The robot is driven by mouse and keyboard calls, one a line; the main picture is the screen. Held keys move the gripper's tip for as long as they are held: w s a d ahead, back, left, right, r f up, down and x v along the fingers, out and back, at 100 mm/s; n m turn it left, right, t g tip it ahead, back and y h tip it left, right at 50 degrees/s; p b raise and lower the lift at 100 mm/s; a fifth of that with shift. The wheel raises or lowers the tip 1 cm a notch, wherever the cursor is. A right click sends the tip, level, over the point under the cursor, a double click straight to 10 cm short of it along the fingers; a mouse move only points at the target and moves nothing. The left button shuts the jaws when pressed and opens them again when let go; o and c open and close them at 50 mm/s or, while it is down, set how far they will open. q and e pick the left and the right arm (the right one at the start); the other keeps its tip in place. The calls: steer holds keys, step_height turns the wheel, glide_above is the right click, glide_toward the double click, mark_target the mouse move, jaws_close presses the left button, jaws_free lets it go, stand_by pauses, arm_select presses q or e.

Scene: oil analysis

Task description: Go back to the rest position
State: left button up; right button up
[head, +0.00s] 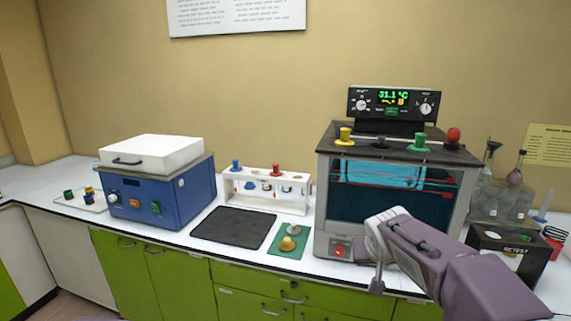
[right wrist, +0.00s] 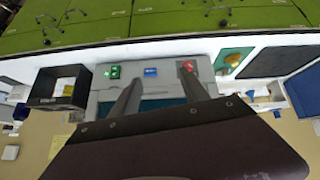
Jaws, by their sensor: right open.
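My right gripper (head: 377,262) is in front of the lower front of the bath device (head: 462,205), with its purple arm coming in from the lower right. In the right wrist view, its two fingers (right wrist: 160,84) are spread with nothing between them. They point at the device's front panel (right wrist: 170,73), which has green, blue and red controls. My left gripper is in neither view.
A blue machine (head: 130,205) with a white lid stands left on the white counter. A white rack (head: 265,205), dark mat (head: 215,240) and green pad (head: 277,250) lie between it and the device. A black box (head: 500,262) and glassware stand right.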

steer(key=s+a+f+g+y, duration=0.1)
steer(key=s+a+f+g, duration=0.1)
steer(key=s+f, duration=0.7)
steer(key=s+a+f+n+g+y, duration=0.1)
steer(key=s+f+g, duration=0.3)
steer(key=s+f, duration=0.6)
steer(key=s+a, duration=0.1)
steer(key=s, duration=0.3)
steer(key=shift+y, duration=0.3)
